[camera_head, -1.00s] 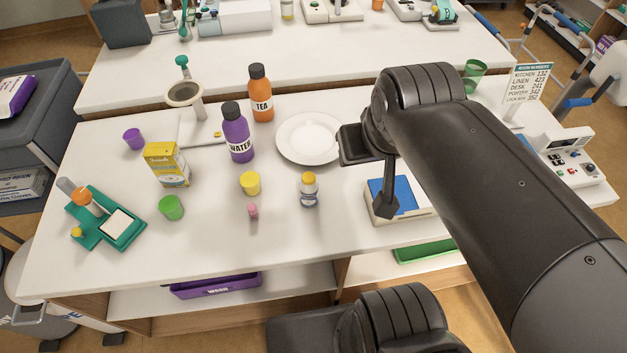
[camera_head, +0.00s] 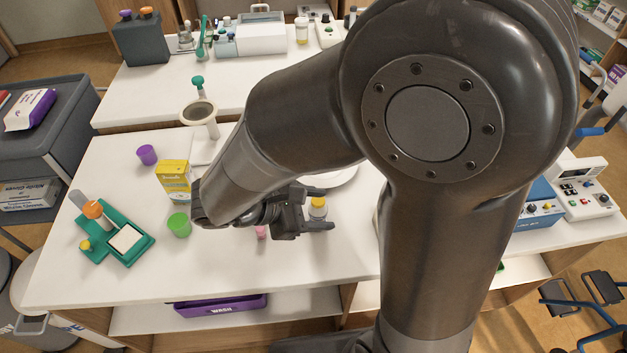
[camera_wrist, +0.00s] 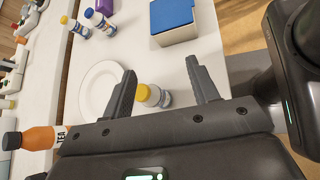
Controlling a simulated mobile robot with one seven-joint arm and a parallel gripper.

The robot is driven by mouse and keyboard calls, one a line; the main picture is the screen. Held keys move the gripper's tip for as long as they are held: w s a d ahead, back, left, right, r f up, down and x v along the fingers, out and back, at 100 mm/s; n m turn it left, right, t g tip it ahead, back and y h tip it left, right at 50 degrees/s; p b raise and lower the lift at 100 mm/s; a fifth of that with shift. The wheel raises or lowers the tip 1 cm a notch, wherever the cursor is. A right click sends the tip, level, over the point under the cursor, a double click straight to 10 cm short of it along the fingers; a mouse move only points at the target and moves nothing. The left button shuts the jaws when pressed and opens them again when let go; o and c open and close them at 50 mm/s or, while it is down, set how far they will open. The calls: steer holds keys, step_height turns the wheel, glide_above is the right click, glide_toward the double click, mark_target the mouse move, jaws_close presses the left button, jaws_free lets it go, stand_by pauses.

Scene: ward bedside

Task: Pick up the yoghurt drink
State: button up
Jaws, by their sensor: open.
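A small white bottle with a yellow cap (camera_head: 318,203) stands upright on the table; it may be the yoghurt drink, but its label is too small to read. It also shows in the wrist view (camera_wrist: 150,96). My gripper (camera_head: 329,208) is open, low over the table, with its fingers on either side of this bottle. The wrist view shows the fingers (camera_wrist: 161,70) apart, with the bottle closer to the left one and a gap on the right. I cannot tell whether the left finger touches it.
A white plate (camera_wrist: 88,92) lies beside the left finger. The orange tea bottle (camera_wrist: 38,138) is near my gripper body. A pink object (camera_head: 261,232), green cup (camera_head: 179,224) and yellow carton (camera_head: 174,182) stand left. A blue-topped box (camera_wrist: 172,14) lies beyond the fingers.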

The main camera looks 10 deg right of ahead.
mark_target(314, 203)
steer(key=w+a+f+n+t, duration=0.1)
steer(key=a+f+n+t, duration=0.3)
steer(key=a+n, duration=0.25)
steer(key=x, duration=0.4)
steer(key=shift+w+d, duration=0.35)
steer(key=shift+w+x, duration=0.15)
steer(key=shift+x, duration=1.2)
steer(key=shift+w+x, duration=0.15)
steer(key=shift+x, duration=1.2)
steer(key=shift+a+r, duration=0.1)
steer(key=shift+r, duration=0.05)
steer(key=shift+c, duration=0.5)
steer(key=c, duration=1)
steer(key=shift+o, duration=0.2)
